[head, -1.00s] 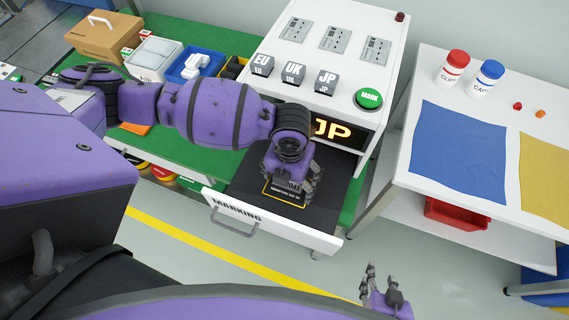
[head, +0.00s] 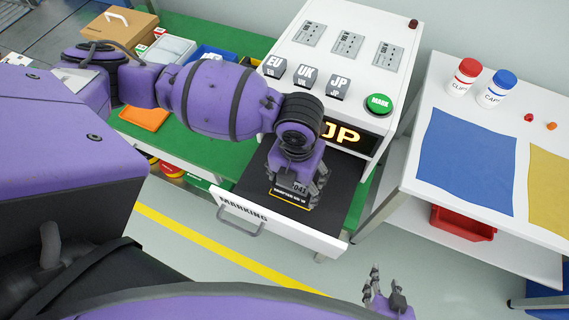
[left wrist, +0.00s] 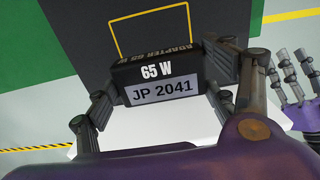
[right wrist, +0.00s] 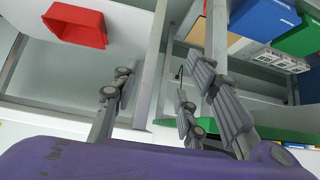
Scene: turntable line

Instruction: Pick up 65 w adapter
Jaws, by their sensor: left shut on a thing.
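The 65 W adapter (left wrist: 165,72) is a black block, with a white "65 W" and a grey label "JP 2041" on the side shown in the left wrist view. In the head view the adapter (head: 300,188) shows under the left gripper, over the dark floor of the open MARKING drawer (head: 250,212). A yellow outline on that floor shows beside it. I cannot tell whether the adapter still touches the floor. My right gripper (head: 384,293) is open and empty, away from the drawer.
The white marking machine (head: 345,50) stands behind the drawer, with EU, UK and JP blocks, a green MARK button (head: 379,103) and a lit "JP" display. A white table (head: 430,180) with blue and yellow mats stands to the right. An orange tray (head: 145,117) lies on the green bench.

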